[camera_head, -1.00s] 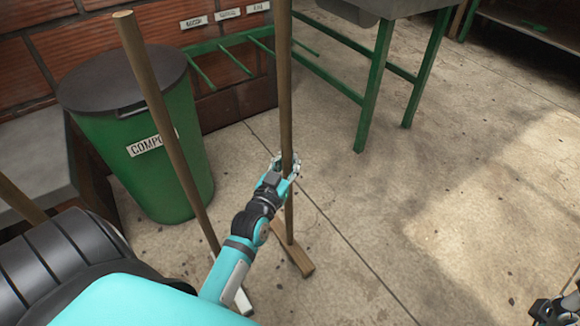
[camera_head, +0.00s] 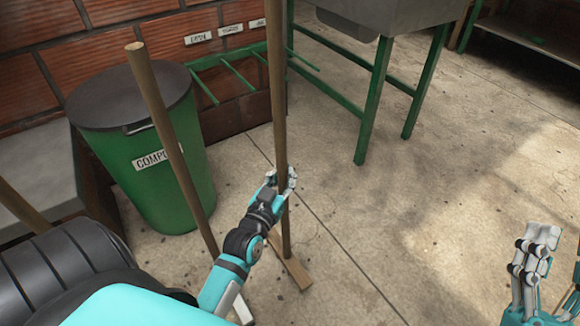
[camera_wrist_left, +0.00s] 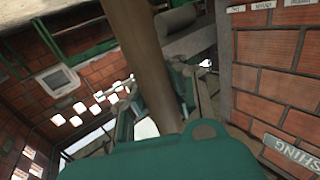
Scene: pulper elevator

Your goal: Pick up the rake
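The rake (camera_head: 277,100) is a long wooden pole with a flat wooden head (camera_head: 297,272) at the floor. It stands nearly upright, leaning a little left at the top. My left gripper (camera_head: 282,182) is around the lower part of the pole, one finger on each side. The fingers look open; the contact is partly hidden. My right gripper (camera_head: 540,240) is at the lower right, fingers up, open and empty.
A second wooden pole (camera_head: 165,120) with a white head stands left, in front of the green compost bin (camera_head: 165,190). A green wall rack (camera_head: 235,70) is behind. A metal sink table (camera_head: 380,90) stands at the back. The floor (camera_head: 430,190) to the right is clear.

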